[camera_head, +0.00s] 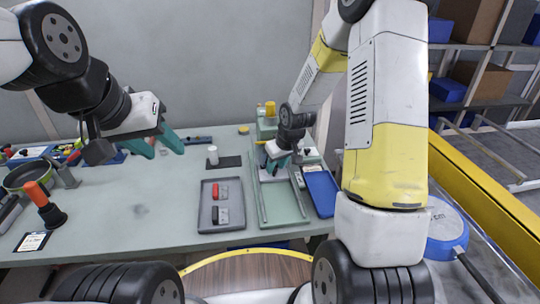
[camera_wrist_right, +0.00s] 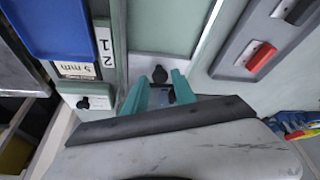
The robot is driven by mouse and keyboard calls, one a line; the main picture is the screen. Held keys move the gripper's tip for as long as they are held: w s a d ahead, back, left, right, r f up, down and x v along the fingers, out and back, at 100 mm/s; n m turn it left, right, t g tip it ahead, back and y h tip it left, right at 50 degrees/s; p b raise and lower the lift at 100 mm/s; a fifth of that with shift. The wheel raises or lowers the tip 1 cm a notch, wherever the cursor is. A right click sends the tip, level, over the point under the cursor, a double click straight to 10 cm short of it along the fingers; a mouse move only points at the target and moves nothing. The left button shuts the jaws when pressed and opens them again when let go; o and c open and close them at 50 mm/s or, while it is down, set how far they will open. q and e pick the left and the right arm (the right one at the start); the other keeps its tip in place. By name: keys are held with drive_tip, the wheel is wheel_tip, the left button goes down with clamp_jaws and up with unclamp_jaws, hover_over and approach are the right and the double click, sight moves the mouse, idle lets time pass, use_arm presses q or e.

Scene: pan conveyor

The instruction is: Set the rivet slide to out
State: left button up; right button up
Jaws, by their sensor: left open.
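My right gripper (camera_head: 278,163) is at the far end of the green tray (camera_head: 285,217). In the right wrist view its teal fingers (camera_wrist_right: 161,88) are apart, with a gap between them. A black knob (camera_wrist_right: 160,73) on a pale plate shows just beyond the tips, within that gap; I cannot tell whether they touch it. A second black knob (camera_wrist_right: 83,103) sits on a white plate to the left. I cannot tell which knob belongs to the rivet slide, and no "out" mark is readable. My left gripper (camera_head: 160,145) is open and empty above the table's left side.
A grey tray (camera_head: 205,224) with a red-handled piece (camera_head: 221,191) and a dark-handled piece (camera_head: 222,214) lies left of the green tray. A blue tray (camera_head: 321,191) lies to its right. A white cylinder (camera_head: 212,155) stands on a dark mat. The table's left middle is clear.

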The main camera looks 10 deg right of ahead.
drive_tip(key=shift+w+a+f, duration=0.1)
drive_tip(key=shift+w+f, duration=0.05)
drive_tip(key=shift+f, duration=0.35)
clamp_jaws()
idle(1.2)
